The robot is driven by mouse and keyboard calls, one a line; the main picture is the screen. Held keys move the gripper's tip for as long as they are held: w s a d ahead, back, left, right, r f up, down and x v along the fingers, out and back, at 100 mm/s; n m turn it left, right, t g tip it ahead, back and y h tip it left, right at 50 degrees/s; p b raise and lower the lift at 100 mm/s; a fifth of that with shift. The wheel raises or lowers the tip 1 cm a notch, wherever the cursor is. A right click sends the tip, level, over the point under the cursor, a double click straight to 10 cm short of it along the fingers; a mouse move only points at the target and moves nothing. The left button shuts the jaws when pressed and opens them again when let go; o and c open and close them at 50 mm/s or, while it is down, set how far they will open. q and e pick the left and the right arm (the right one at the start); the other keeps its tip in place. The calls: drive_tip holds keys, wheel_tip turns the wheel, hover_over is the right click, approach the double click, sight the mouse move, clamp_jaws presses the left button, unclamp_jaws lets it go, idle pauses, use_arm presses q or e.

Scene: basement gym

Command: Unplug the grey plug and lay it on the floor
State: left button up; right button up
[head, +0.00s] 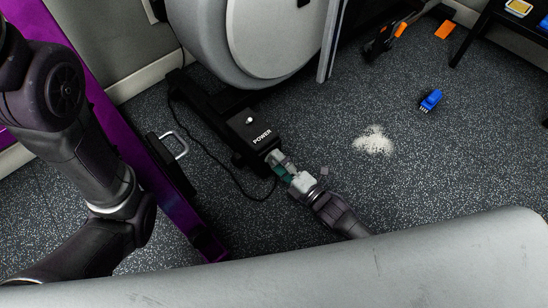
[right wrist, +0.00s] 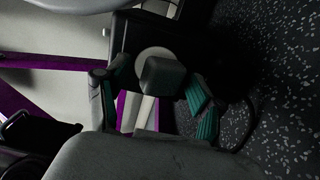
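The grey plug (head: 273,157) is at the end of the black power box (head: 247,128) marked POWER, on the floor. In the right wrist view the plug (right wrist: 162,77) shows as a grey block in front of a pale round face. My right gripper (head: 283,170) is at the plug, with its teal-padded fingers on either side. In the right wrist view the fingers (right wrist: 160,90) are apart, with the plug between them; a gap shows beside it, and firm contact is not visible. My left arm comes in at the left; its gripper is out of view.
A thin black cable (head: 205,150) loops on the floor beside the box. A purple frame (head: 165,175) stands to the left. A blue brush (head: 430,100) and a white powder patch (head: 373,140) lie to the right. Speckled floor (head: 330,120) around them is clear.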

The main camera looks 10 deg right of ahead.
drive_tip(key=shift+f, duration=0.1)
clamp_jaws()
idle(0.4)
drive_tip(key=shift+p+v, duration=1.1)
drive_tip(key=shift+v, duration=1.85)
